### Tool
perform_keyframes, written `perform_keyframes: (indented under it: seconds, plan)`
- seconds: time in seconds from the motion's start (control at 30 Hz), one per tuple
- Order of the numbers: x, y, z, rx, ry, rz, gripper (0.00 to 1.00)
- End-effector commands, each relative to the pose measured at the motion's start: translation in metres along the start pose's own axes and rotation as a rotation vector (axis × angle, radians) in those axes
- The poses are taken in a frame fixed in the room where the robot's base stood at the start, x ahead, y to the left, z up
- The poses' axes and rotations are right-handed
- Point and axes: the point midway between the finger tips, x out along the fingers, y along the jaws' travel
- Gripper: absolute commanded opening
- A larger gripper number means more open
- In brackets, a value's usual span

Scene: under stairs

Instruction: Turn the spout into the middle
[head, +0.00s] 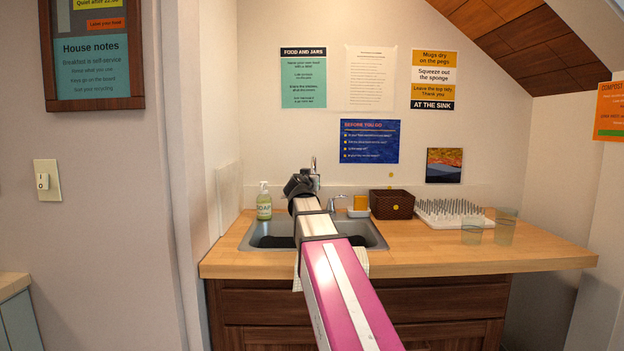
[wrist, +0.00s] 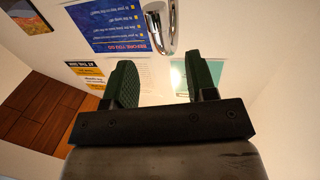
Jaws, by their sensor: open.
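The chrome spout (wrist: 160,28) shows at the top of the wrist view, above the gap between my fingers and apart from them in the picture. My gripper (wrist: 161,70) has two green pads standing wide apart with nothing between them. In the head view my gripper (head: 302,183) is over the back of the sink (head: 376,238), and my arm crosses the basin. A thin upright part of the spout (head: 314,164) shows just behind it; the rest is hidden, so I cannot tell which way it points. A chrome tap piece (head: 336,203) shows to the right.
A soap bottle (head: 264,203) stands left of the sink. A sponge in a holder (head: 359,206), a brown basket (head: 391,204), a white peg rack (head: 450,213) and clear tumblers (head: 472,234) stand right. The counter front (head: 430,262) is clear. A cloth (head: 362,263) hangs at the sink's front.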

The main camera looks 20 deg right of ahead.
Motion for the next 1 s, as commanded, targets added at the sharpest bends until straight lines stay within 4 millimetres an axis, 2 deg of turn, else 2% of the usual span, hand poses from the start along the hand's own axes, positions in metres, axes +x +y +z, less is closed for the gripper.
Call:
perform_keyframes:
  seconds: [0.03, 0.13, 0.4, 0.43, 0.57, 0.6, 0.77, 1.0]
  plan:
    - [-0.010, 0.001, 0.001, 0.000, 0.000, 0.000, 0.52]
    - [-0.018, 0.001, 0.000, 0.000, 0.000, 0.001, 0.52]
    - [-0.019, 0.000, 0.000, 0.000, 0.000, 0.001, 0.52]
    - [-0.019, 0.000, 0.000, 0.000, 0.000, 0.001, 0.48]
    - [-0.019, -0.004, 0.000, -0.034, -0.005, 0.007, 0.06]
    - [-0.019, -0.007, 0.001, -0.069, -0.009, 0.014, 0.00]
    - [-0.020, -0.028, 0.005, -0.343, -0.046, 0.072, 0.00]
    - [-0.033, -0.070, 0.006, -0.951, -0.157, 0.201, 0.00]
